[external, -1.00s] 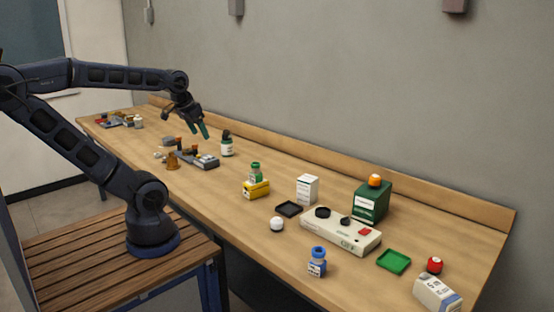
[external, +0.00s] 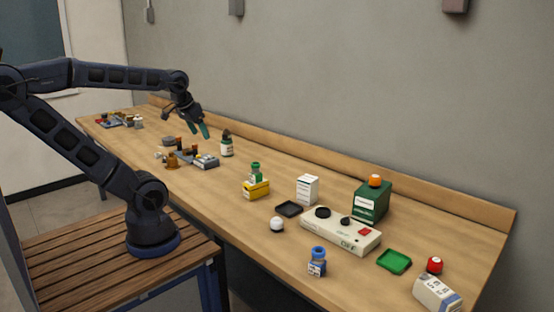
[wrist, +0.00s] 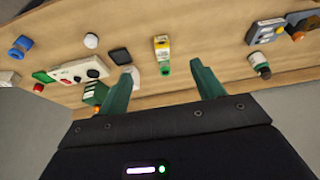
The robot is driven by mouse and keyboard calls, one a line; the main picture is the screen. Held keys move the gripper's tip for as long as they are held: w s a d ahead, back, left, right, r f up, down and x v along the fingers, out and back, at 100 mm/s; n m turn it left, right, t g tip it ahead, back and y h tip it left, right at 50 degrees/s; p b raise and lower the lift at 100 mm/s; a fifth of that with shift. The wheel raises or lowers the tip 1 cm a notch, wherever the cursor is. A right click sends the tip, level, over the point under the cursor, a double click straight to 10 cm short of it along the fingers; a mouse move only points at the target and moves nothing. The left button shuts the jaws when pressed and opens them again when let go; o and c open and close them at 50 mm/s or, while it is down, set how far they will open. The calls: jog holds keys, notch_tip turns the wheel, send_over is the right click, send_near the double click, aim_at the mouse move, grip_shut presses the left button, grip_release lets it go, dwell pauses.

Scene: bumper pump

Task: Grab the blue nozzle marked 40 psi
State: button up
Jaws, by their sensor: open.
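A small blue nozzle or bottle (external: 317,262) with a white label stands upright near the front edge of the bench, below the white device. Its label is too small to read, so I cannot confirm 40 psi. A blue object at the upper left of the wrist view (wrist: 20,46) looks like the same piece. My gripper (external: 203,131) is open and empty above the far half of the bench, well to the left of the blue piece. Its two green fingers stand apart in the wrist view (wrist: 162,75).
A white device (external: 340,232), a green box (external: 371,204) topped by an orange ball, a white box (external: 307,189) and a green tray (external: 394,262) stand near the blue piece. A white ball (external: 277,223) and yellow box (external: 256,189) lie further left. Bare wood surrounds the blue piece.

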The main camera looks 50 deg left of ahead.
jog(key=w+d+f+m, duration=0.3)
jog(key=w+d+m, duration=0.1)
jog(key=w+d, duration=0.45)
jog(key=m+g+h, duration=0.4)
jog(key=m, duration=0.8)
send_over(318, 262)
jog(key=a, duration=0.6)
notch_tip(318, 262, down, 20)
jog(key=shift+w+d+r+x, duration=0.1)
jog(key=shift+w+d+x, duration=0.1)
jog(key=shift+x, duration=1.6)
jog(key=shift+w+d+r+x, duration=0.1)
jog(key=shift+d+x, duration=0.1)
jog(key=shift+x, duration=1.55)
jog(key=shift+w+d+r+x, duration=0.1)
jog(key=shift+w+d+x, duration=0.15)
jog(key=shift+x, duration=1.55)
jog(key=shift+a, duration=0.1)
jog(key=c, duration=1.2)
